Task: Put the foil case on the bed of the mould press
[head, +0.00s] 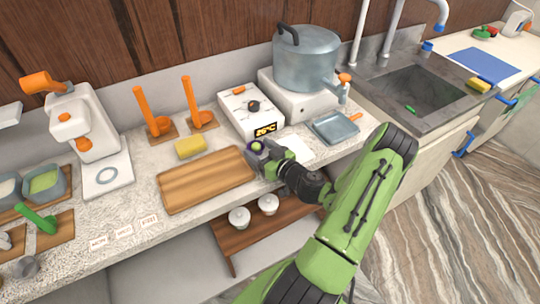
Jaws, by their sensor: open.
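The white mould press (72,122) with orange handles stands at the left of the counter. Its flat white bed (107,184) carries a thin grey ring, and I cannot tell whether this is a marking or a shallow case. A small grey round piece (27,267) at the lower left may be the foil case, but it is too small to be sure. My gripper (257,148) is open beside the right end of the wooden board, far right of the press.
The wooden board (205,182) is bare. A yellow block (191,147), orange-handled tools (155,118) and a temperature box (250,112) stand behind it. A pot (306,60) sits on a burner, with a blue-grey tray (335,128) in front. Bowls (47,182) stand far left.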

